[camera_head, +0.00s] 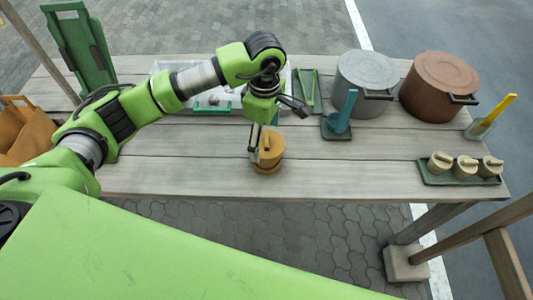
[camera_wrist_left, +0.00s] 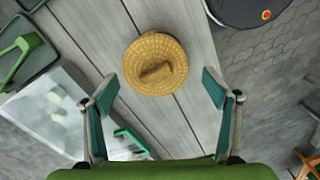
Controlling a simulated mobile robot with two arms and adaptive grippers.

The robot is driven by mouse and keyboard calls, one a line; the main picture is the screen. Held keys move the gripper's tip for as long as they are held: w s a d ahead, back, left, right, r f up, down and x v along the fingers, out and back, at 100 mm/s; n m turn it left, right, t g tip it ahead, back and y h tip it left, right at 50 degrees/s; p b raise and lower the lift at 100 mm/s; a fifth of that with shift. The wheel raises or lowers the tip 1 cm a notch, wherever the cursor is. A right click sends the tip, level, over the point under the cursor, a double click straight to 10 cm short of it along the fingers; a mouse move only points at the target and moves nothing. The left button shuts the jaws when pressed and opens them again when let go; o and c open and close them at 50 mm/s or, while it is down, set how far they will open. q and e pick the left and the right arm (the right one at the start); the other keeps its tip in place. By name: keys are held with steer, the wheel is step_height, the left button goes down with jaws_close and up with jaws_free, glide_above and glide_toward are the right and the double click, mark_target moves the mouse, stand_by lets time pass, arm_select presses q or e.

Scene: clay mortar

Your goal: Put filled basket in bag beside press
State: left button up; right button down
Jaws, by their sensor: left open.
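A round yellow woven basket (camera_head: 271,153) with a lid and a handle on top stands on the table near its front edge, in the middle. In the left wrist view the basket (camera_wrist_left: 156,64) lies ahead of and between the open fingers. My left gripper (camera_head: 268,130) is open right above and behind the basket; whether it touches is hard to tell. In the left wrist view the left gripper (camera_wrist_left: 155,88) holds nothing. A brown paper bag (camera_head: 22,130) stands at the left end of the table. A green upright stand (camera_head: 80,45), perhaps the press, is behind it. My right gripper is not seen.
The wooden table (camera_head: 360,165) has free room right of the basket. A grey pot (camera_head: 364,80) and a brown pot (camera_head: 440,85) stand at the back right. A clear container (camera_head: 165,70) lies behind my left arm.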

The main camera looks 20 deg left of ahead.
arm_select(q)
steer(key=shift+f, duration=0.7)
steer(key=f, duration=0.1)
steer(key=f+p, duration=0.2)
steer(key=f, duration=0.1)
steer(key=shift+w+d+f, duration=0.1)
steer(key=shift+w, duration=0.15)
steer(key=shift+f, duration=0.5)
steer(key=c, duration=1.2)
steer(key=shift+w, duration=0.1)
steer(key=shift+c, duration=0.7)
steer(key=shift+r, duration=0.1)
